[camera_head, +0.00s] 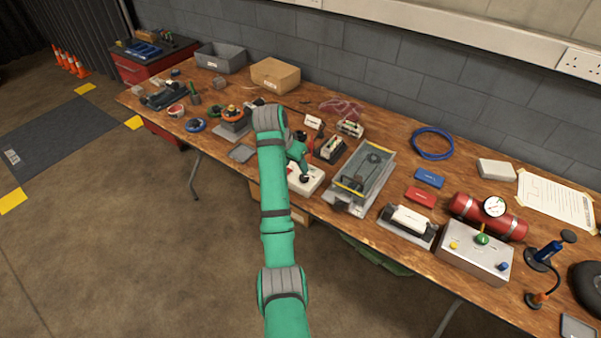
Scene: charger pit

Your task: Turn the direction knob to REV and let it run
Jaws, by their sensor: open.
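A small white control box (312,186) stands at the front edge of the bench, left of a grey tray-like rig (345,198). A dark knob-like part (304,178) shows on top of the box, right at the end of my arm. I cannot read any FWD or REV marking or tell which way the knob points. My gripper (303,174) is over the white box, small and partly hidden by my green arm. It is open, and I cannot tell whether its fingers touch the knob or stand around it.
A metal box (475,253) with green, yellow and blue controls stands to the right, near a red cylinder (487,216) with a gauge. A white-topped device (408,223) sits beside it. Several tools and a cardboard box (275,75) crowd the bench's left and back.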

